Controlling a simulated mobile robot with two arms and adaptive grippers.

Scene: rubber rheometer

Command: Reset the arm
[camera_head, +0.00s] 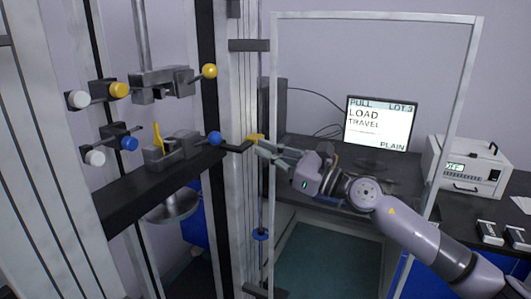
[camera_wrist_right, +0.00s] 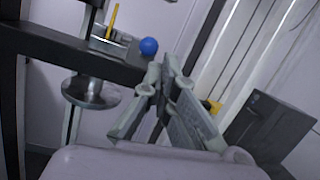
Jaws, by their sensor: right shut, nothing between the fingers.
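My right arm (camera_head: 425,232) reaches in from the lower right in the head view. Its gripper (camera_head: 262,149) points left toward the test frame, near a small yellow part (camera_head: 256,138). The gripper is shut and empty. In the right wrist view the gripper's fingers (camera_wrist_right: 168,68) come together, with a blue knob (camera_wrist_right: 149,46) behind them to the left and a yellow part (camera_wrist_right: 212,106) to the right. I cannot tell whether the fingers touch the yellow part. My left gripper is not in view.
The test frame carries an upper clamp (camera_head: 160,84) and a lower clamp (camera_head: 170,150) with coloured knobs. An open framed door (camera_head: 373,18) stands around my right arm. Behind are a monitor (camera_head: 380,122) reading "PULL LOT 3" and a white instrument box (camera_head: 467,166) on a dark desk.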

